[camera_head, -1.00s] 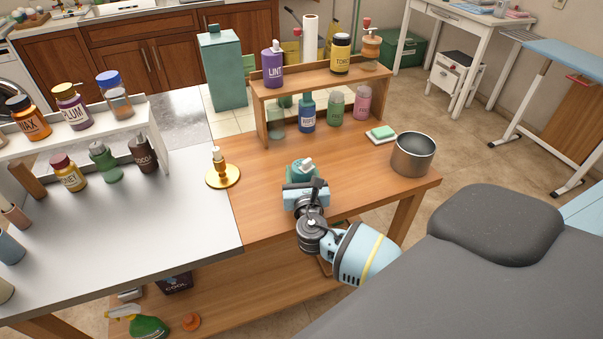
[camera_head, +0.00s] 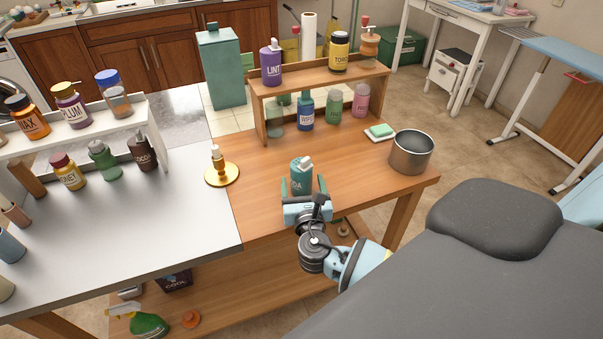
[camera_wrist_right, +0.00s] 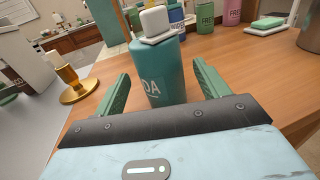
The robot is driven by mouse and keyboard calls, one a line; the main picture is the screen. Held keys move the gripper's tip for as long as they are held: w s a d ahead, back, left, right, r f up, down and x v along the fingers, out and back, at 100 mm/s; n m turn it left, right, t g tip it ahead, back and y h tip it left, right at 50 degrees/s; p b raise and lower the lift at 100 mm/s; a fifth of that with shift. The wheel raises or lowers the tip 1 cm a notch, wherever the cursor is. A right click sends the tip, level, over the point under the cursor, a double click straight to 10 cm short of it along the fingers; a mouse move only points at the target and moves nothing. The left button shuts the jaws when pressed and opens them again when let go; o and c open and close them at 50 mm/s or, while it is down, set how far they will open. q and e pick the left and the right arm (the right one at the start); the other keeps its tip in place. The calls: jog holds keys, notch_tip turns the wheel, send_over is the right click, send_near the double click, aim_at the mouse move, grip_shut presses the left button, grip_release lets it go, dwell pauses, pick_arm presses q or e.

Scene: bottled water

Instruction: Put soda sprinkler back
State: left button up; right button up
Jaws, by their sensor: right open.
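The soda sprinkler is a teal bottle (camera_head: 301,178) with a white nozzle and the letters "DA" showing. It stands upright on the wooden table (camera_head: 255,205), near its front edge. My right gripper (camera_head: 304,192) is open just in front of the bottle. In the right wrist view the bottle (camera_wrist_right: 161,75) stands between and slightly beyond the two green fingers (camera_wrist_right: 158,88), with gaps showing on both sides. My left gripper is not in view.
A wooden shelf (camera_head: 320,77) holds bottles on top, with more bottles beneath it. Bare tabletop lies between bottle and shelf.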

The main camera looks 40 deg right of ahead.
jog(key=v, duration=0.7)
